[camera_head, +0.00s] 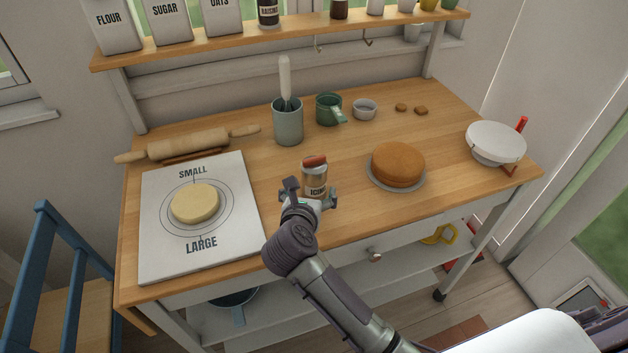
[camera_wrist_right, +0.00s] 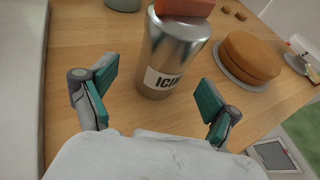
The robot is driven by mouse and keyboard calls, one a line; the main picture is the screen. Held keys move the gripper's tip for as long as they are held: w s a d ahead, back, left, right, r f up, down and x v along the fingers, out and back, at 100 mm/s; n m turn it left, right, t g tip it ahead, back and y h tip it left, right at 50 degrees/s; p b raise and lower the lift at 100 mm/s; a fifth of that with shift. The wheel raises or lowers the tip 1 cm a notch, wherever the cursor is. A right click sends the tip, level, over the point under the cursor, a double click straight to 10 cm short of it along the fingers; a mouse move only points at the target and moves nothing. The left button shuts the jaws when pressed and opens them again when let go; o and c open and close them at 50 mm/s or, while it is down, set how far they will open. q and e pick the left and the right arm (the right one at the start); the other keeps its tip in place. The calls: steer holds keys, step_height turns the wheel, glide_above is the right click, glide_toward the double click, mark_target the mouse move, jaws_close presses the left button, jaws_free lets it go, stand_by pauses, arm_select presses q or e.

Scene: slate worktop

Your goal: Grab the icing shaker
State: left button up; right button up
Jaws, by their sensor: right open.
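The icing shaker (camera_head: 315,178) is a metal cylinder with a red-brown top and a label that reads partly "ICIN". It stands upright in the middle of the wooden worktop. In the right wrist view the shaker (camera_wrist_right: 172,55) is just ahead of the fingers, roughly centred between them. My right gripper (camera_head: 308,194) is open at the near side of the shaker. In the right wrist view its teal finger pads (camera_wrist_right: 155,92) are spread apart, with nothing held. The lower front of the shaker is partly hidden by the gripper in the head view. My left gripper is not in view.
A round cake (camera_head: 398,163) sits to the right of the shaker. The dough board (camera_head: 151,258) lies to the left. A utensil pot (camera_head: 288,124) and a green mug (camera_head: 327,107) stand behind. Bare worktop lies between the shaker and these things.

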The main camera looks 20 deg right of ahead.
mark_target(312, 188)
steer(key=p+x, duration=0.1)
steer(key=x, duration=0.3)
steer(key=shift+d+r, duration=0.15)
steer(key=shift+d, duration=0.05)
steer(key=shift+w+d+f, duration=0.15)
steer(key=shift+w+f, duration=0.05)
steer(key=shift+w, duration=0.05)
steer(key=c, duration=1.3)
steer(key=shift+r, duration=0.1)
